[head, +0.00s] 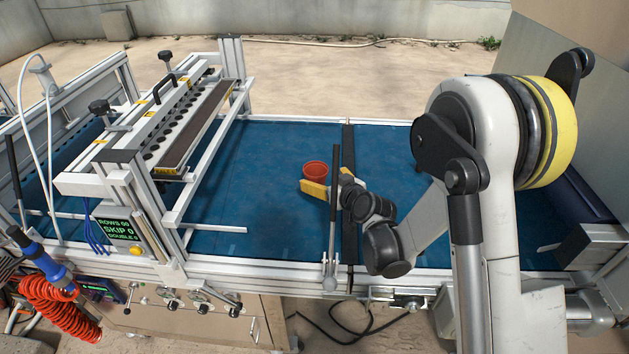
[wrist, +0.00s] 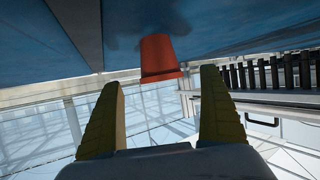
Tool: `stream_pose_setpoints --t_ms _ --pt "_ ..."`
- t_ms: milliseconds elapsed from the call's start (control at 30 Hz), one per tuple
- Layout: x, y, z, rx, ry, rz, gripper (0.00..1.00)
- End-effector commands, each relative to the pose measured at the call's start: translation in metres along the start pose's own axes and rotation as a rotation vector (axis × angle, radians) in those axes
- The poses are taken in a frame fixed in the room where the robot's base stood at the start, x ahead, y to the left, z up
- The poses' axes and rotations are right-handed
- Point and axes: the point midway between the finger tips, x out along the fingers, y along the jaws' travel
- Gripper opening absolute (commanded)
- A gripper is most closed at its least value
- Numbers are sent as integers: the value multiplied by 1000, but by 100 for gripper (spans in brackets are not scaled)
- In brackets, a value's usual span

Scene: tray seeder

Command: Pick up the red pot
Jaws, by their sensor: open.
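The red pot (head: 315,170) stands on the blue belt (head: 270,165) in the head view, just beyond my gripper (head: 322,186). Its rim faces up and it looks empty. The yellow fingers partly hide its lower side. In the wrist view the red pot (wrist: 160,58) appears between and beyond the two yellow fingertips of my gripper (wrist: 160,80), with the picture turned over. My gripper is open, with a clear gap between the fingers. The pot is not visibly touched by either finger.
A dark bar (head: 349,225) crosses the belt close to my wrist. A grey upright rod (head: 334,205) stands in front of the gripper. The seeder frame (head: 150,130) with its row of holes stands at left. The belt left of the pot is clear.

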Motion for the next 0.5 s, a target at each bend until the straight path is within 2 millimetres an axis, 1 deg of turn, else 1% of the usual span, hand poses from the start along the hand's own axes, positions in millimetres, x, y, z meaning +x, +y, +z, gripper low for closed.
stream_pose_setpoints --t_ms 33,167,400,500 --pt "5 0 1 0 0 0 91" --pt "15 0 -1 0 0 0 91" --pt "52 -1 -6 0 0 0 91" --pt "60 -1 -8 0 0 0 91"
